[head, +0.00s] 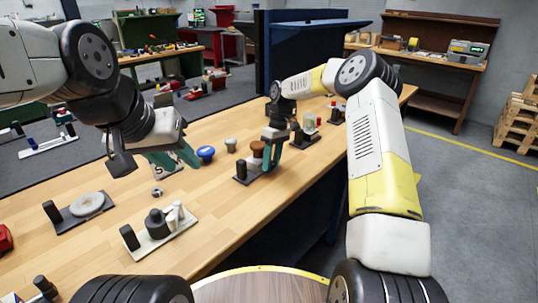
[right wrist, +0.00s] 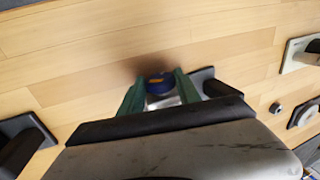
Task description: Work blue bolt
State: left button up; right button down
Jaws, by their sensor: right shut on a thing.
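A blue-topped knob-like piece (head: 205,153) stands on the wooden table in the head view. My left gripper (head: 174,160) is in the air just left of it, green fingers apart and empty. My right gripper (head: 270,157) is low over the table at a dark-based fixture (head: 240,173), beside a brown knob (head: 258,147). In the right wrist view, a blue piece with a yellow mark (right wrist: 158,84) sits between its green fingers (right wrist: 158,92), which are shut on it. This piece cannot be made out in the head view. Its lower part is hidden by my gripper.
A pale knob (head: 231,145) stands between the blue-topped piece and the fixture. A loose nut (head: 157,192), a plate with a grey disc (head: 87,204) and a white plate with black parts (head: 157,233) lie nearer on the left. Bare table (head: 205,205) lies between.

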jog(key=t+h, duration=0.1)
jog(key=t, duration=0.1)
jog(key=t+h, duration=0.1)
jog(key=shift+s+a+r+h, duration=0.1)
jog(key=shift+s+a+h, duration=0.2)
jog(key=shift+a, duration=0.05)
jog(key=shift+s+a+t+h, duration=0.1)
jog(key=shift+s+t+h, duration=0.05)
jog(key=shift+t+h, duration=0.85)
jog(key=c, duration=0.8)
grip_release()
jog(key=shift+c, duration=0.2)
jog(key=v, duration=0.7)
jog(key=shift+s+r, duration=0.15)
jog(key=shift+r, duration=0.05)
jog(key=shift+a, duration=0.1)
